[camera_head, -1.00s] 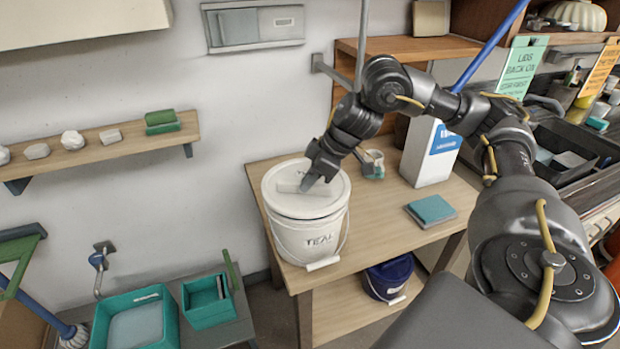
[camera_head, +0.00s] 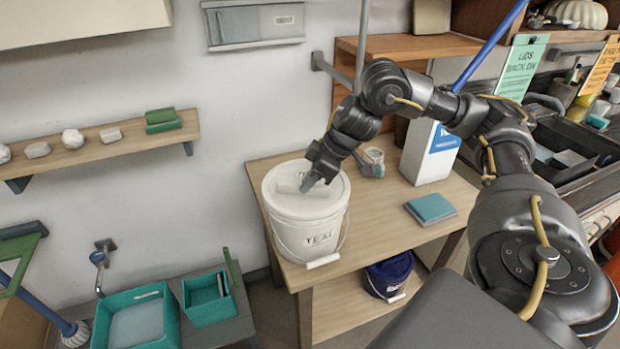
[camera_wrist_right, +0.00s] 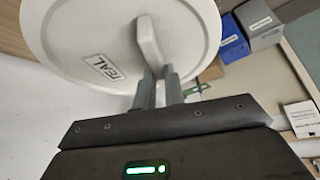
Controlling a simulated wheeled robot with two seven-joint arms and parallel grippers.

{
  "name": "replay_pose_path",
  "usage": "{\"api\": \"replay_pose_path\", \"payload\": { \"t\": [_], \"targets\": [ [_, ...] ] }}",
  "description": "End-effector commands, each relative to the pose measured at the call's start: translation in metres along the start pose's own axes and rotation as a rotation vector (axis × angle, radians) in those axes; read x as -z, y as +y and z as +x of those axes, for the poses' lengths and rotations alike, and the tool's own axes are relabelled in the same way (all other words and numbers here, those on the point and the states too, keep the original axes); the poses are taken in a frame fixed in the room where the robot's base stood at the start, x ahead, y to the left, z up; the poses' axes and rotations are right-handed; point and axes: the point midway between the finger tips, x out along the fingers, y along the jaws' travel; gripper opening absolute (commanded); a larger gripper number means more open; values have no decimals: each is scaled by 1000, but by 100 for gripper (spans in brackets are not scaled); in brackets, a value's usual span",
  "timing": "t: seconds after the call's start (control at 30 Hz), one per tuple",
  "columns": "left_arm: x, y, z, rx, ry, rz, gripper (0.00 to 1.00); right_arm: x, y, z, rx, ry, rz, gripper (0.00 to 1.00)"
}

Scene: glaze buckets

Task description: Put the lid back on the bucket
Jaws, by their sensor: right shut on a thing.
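The white bucket (camera_head: 306,236) marked TEAL stands on the wooden table, its wire handle hanging at the front. The white lid (camera_head: 278,178) lies on the bucket's top and looks about level; I cannot tell whether it is pressed down all round. My right gripper (camera_head: 308,185) is shut on the lid's raised grip. In the right wrist view the fingers (camera_wrist_right: 160,85) hold one end of that grip, and the lid (camera_wrist_right: 75,35) carries a TEAL label. My left gripper is not in view.
On the table (camera_head: 375,225) are a teal book-like block (camera_head: 430,208), a white box (camera_head: 428,155) and a small jar (camera_head: 374,156). A dark blue bucket (camera_head: 388,277) sits on the lower shelf. Teal trays (camera_head: 170,325) stand at lower left.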

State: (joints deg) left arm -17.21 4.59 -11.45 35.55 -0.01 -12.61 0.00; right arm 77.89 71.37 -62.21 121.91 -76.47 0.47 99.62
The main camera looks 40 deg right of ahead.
Motion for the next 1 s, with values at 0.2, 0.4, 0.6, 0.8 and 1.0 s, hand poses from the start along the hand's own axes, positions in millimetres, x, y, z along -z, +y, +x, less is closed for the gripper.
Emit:
{"api": "replay_pose_path", "payload": {
  "t": [0.2, 0.4, 0.6, 0.8, 1.0],
  "targets": [
    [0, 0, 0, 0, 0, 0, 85, 0, 0, 0, -1, 1, -1, 0],
    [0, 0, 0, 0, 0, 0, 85, 0, 0, 0, -1, 1, -1, 28],
    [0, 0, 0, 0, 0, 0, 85, 0, 0, 0, -1, 1, -1, 36],
    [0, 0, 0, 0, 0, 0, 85, 0, 0, 0, 0, 0, 0, 55],
    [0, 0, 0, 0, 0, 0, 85, 0, 0, 0, -1, 0, 0, 58]
  ]
}}
